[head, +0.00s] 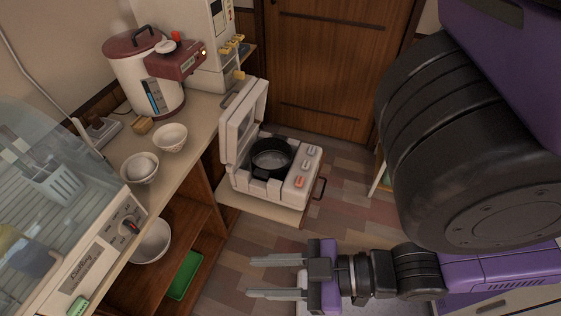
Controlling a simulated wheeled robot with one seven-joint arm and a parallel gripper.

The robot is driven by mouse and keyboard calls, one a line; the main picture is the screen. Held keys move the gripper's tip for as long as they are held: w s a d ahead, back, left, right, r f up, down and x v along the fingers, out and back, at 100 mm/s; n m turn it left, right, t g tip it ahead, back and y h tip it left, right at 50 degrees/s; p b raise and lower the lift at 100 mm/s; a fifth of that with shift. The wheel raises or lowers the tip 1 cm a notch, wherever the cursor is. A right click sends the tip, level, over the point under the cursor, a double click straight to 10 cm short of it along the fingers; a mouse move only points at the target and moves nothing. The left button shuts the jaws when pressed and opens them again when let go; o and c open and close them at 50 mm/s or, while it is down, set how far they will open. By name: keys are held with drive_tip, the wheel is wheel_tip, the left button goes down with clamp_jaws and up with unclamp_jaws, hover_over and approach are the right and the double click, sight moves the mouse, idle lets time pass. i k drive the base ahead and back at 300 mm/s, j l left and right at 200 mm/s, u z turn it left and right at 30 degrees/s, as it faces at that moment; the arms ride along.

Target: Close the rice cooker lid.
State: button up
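The rice cooker (268,180) is white and boxy, with a dark round pot (271,158) inside and several buttons on its right side. It sits on a pulled-out shelf (262,208) beside the counter. Its lid (242,120) is open and stands upright on the left side of the cooker. My gripper (278,277) is at the bottom of the head view, in front of and below the cooker. Its two fingers are parallel, spread apart and point left. Nothing is between them, and they are apart from the cooker and the lid.
The counter (195,122) at left holds a white and red water dispenser (147,75), bowls (141,167) and a clear-covered dish dryer (75,220). Cabinet shelves below hold a bowl and a green tray (185,275). A wooden door (335,60) stands behind. Floor (345,215) right of the cooker is clear.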

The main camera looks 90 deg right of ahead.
sight(237, 118)
drive_tip(key=k+z, duration=0.1)
drive_tip(key=z, duration=1.4)
